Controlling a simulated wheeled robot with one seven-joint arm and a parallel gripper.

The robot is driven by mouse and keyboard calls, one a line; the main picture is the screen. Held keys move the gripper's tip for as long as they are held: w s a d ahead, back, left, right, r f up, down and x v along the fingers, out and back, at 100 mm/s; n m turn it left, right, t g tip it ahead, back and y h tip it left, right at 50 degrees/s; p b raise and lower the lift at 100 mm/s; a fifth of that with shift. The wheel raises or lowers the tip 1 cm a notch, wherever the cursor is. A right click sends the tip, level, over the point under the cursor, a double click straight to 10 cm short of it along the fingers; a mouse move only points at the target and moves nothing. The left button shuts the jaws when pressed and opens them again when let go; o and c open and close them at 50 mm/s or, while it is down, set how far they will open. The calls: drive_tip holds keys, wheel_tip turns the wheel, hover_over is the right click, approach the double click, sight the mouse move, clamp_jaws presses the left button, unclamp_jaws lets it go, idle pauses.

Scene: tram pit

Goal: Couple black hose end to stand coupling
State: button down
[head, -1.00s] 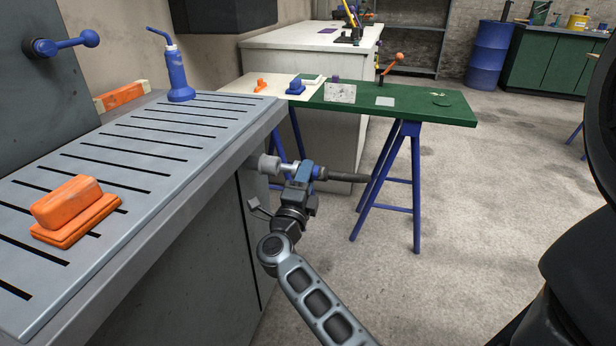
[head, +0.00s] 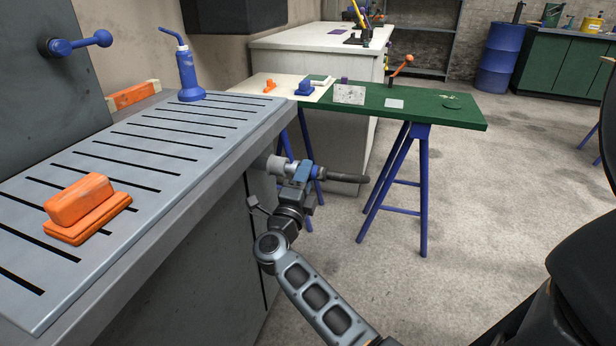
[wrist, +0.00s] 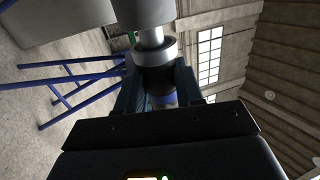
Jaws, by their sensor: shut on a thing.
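The stand coupling (head: 276,164) is a pale grey cylinder on the side of the grey slatted stand. My gripper (head: 302,172) is shut on the black hose end (head: 345,177), just right of the coupling. The hose end has a blue band and points at the coupling, with the dark hose running right. In the wrist view the jaws (wrist: 160,90) grip the dark hose end, its blue band (wrist: 163,100) showing between them. A bright metal stem (wrist: 151,38) joins the large grey cylinder (wrist: 145,10) and a pale ring at the hose end. I cannot tell how deep it is seated.
The stand top (head: 150,160) carries an orange block (head: 85,205) and a blue bottle (head: 189,70). A green trestle table (head: 440,110) with blue legs stands behind the hose. The floor to the right is open.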

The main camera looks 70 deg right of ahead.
drive_tip(key=shift+w, duration=0.85)
drive_tip(key=c, duration=0.6)
unclamp_jaws()
drive_tip(key=shift+c, duration=0.2)
drive_tip(key=shift+a, duration=0.1)
drive_tip(key=v, duration=0.7)
drive_tip(key=shift+a, duration=0.35)
drive_tip(key=shift+f, duration=0.1)
